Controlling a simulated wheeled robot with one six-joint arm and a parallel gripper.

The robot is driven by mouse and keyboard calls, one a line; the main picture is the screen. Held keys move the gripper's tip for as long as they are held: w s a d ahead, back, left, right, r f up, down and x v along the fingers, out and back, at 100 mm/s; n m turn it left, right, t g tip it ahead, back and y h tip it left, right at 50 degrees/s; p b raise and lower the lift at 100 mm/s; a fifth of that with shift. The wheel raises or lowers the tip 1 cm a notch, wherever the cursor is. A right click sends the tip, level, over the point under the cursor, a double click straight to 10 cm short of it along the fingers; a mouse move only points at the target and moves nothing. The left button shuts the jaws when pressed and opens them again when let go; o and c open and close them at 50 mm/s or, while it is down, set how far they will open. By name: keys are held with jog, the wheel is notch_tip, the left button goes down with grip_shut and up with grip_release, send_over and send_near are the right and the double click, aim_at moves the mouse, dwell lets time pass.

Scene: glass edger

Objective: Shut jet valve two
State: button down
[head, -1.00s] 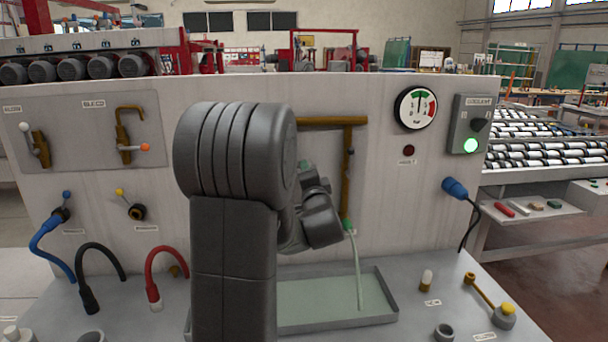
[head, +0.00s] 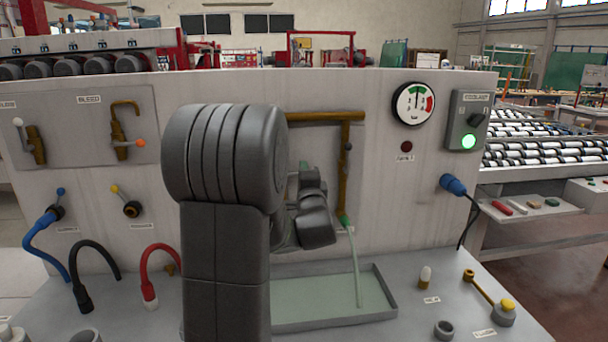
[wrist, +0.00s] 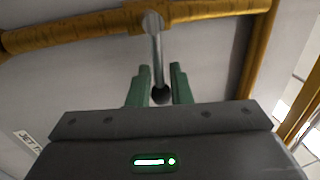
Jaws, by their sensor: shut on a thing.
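A brass pipe (head: 325,117) runs across the machine's pale front panel and turns down at its right end. In the wrist view a valve lever (wrist: 157,50), a thin metal rod with a dark ball knob, hangs from a fitting on the pipe (wrist: 205,11). My gripper (wrist: 160,85) has its green fingers shut on the knob end of this lever. In the head view my arm hides this lever and most of the gripper. A second valve (head: 347,150) sits on the pipe's right drop. Water (head: 354,265) runs from the green nozzle below it.
A shallow tray (head: 390,305) lies beneath the stream. A pressure gauge (head: 415,104) and a coolant switch box (head: 468,120) with a lit green lamp are at the right. A blue plug (head: 453,185) sits below them. Hoses (head: 90,270) stand at the left.

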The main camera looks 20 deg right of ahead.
jog(key=c, duration=1.4)
grip_release()
jog(key=shift+f, duration=0.1)
jog(key=b+v, duration=0.3)
jog(key=v, duration=1.1)
jog(key=shift+w+d, duration=0.1)
jog(key=p+x, duration=0.3)
jog(key=x, duration=1.1)
